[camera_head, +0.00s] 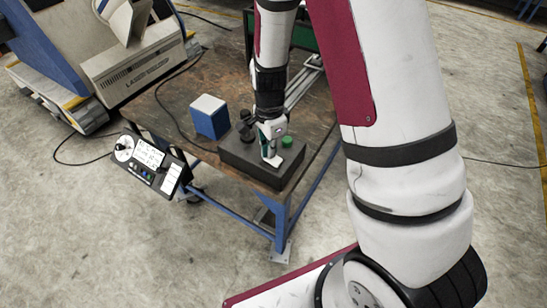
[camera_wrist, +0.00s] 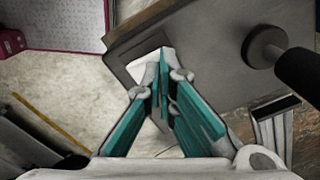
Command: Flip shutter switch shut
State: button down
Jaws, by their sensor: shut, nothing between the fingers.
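A dark grey control box (camera_head: 235,158) sits at the front corner of a worn brown table. My gripper (camera_head: 270,155) points down at the right part of the box top, its fingers closed together and empty. In the wrist view the teal-padded fingers (camera_wrist: 163,62) meet over a pale piece (camera_wrist: 143,68) set in a dark rectangular frame. This piece may be the shutter switch; the fingertips partly cover it, and I cannot tell whether they touch it or which way it is tipped.
Black knobs (camera_head: 245,131) stand on the box left of my gripper; one large knob (camera_wrist: 264,47) shows in the wrist view. A blue and white block (camera_head: 209,117) is behind the box. A panel with a dial (camera_head: 150,162) is at the table's left side. Concrete floor surrounds the table.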

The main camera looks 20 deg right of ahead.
jog(key=shift+f, duration=0.3)
jog(key=shift+r+p, duration=1.85)
jog(key=shift+r, duration=1.7)
jog(key=shift+r, duration=0.2)
jog(key=s+r+n+t, duration=0.2)
jog(key=s+r+n, duration=0.45)
jog(key=r, duration=0.55)
jog(key=s+r+n+t, duration=0.2)
jog(key=s+r+n, duration=0.4)
jog(key=r, duration=0.6)
jog(key=s+r+n+t, duration=0.1)
jog(key=s+r+n, duration=0.2)
jog(key=s, duration=0.6)
jog(key=shift+s+r+n+t, duration=0.3)
jog(key=shift+s+r+n, duration=0.1)
jog(key=shift+n, duration=0.25)
